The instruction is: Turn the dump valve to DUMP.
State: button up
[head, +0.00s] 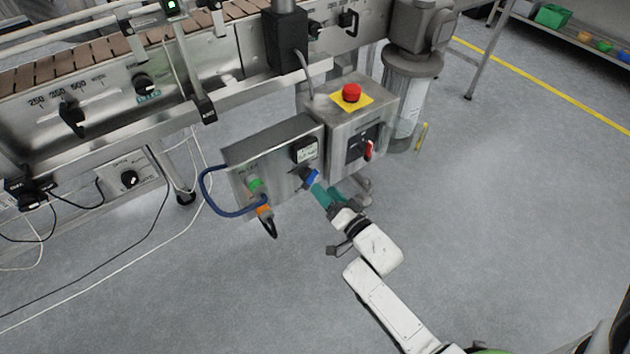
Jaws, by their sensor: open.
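My gripper (331,191), with teal fingers, is open at the lower right corner of a steel control box (268,158). A small blue handle (312,178) on the box's front sits right at the fingertips; I cannot tell whether they touch it. An orange fitting with a black lever (269,226) hangs under the box's left part, below a green part (255,184). The lever points down, and my gripper is apart from it, to its right. The labels are too small to read, so I cannot tell which handle is the dump valve or its setting.
A second box with a red emergency button (351,92) and a red switch (368,150) adjoins on the right. A blue hose (205,195) loops at the left. A conveyor (60,65) runs behind. Cables (150,238) lie on the left floor. The floor at right is clear.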

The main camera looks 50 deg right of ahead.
aim_at(315, 179)
jog(key=b+x, duration=0.1)
jog(key=x, duration=0.5)
jog(key=shift+f, duration=0.1)
jog(key=c, duration=1)
